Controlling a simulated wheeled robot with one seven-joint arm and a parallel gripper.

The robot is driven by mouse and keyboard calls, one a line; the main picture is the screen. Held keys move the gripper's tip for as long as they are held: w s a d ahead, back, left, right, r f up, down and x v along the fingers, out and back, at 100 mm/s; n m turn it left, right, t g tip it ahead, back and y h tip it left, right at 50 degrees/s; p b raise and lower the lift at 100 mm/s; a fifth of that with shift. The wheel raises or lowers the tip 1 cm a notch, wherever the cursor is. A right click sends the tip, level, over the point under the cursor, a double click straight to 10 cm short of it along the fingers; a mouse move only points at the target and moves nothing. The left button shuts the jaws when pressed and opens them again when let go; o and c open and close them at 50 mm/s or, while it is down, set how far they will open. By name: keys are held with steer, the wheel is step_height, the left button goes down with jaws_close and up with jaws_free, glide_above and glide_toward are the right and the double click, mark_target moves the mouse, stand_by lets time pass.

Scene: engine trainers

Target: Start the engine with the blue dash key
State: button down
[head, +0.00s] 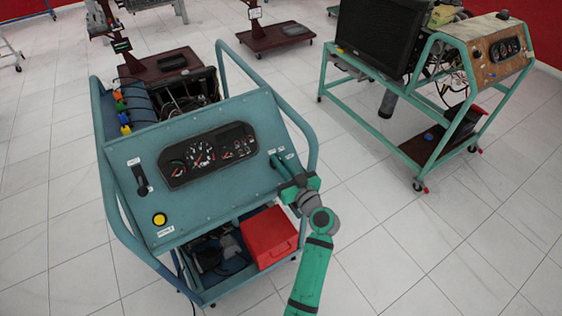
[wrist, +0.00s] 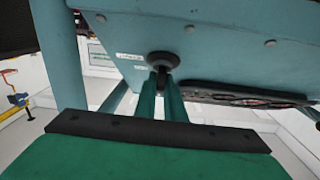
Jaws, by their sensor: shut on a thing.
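The blue engine trainer's dash panel (head: 225,125) stands tilted at the left-centre of the head view, with a gauge cluster (head: 207,155). My gripper (head: 278,167) is at the right end of this panel, right of the gauges, and covers the key there in the head view. In the wrist view the two green fingers of my gripper (wrist: 162,80) point at a round black key switch (wrist: 163,58) on the panel. They are shut on the key at it; the key's own shape is mostly hidden between the fingers. I cannot tell how far it is turned.
A yellow button (head: 159,219) and a black lever (head: 140,181) sit at the panel's left. A red box (head: 268,238) is on the lower shelf. Blue tube rails flank the panel. A second green-framed trainer (head: 430,100) stands right; tiled floor between is clear.

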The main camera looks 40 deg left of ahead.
steer(key=shift+m+t+h, duration=1.2)
steer(key=shift+m+t, duration=0.4)
steer(key=shift+m, duration=0.8)
steer(key=shift+a+m+t+h, duration=0.15)
steer(key=shift+m+t+h, duration=0.45)
steer(key=shift+m, duration=0.5)
steer(key=shift+m+t+h, duration=0.6)
steer(key=shift+m+h, duration=0.5)
steer(key=shift+m, duration=0.4)
steer(key=m+h, duration=0.4)
steer(key=m, duration=0.2)
steer(key=shift+t+h, duration=0.3)
steer(key=shift+h, duration=0.1)
steer(key=shift+f+m+g+h, duration=0.15)
steer(key=shift+m+g+h, duration=0.25)
steer(key=shift+m+h, duration=0.9)
steer(key=shift+m, duration=0.3)
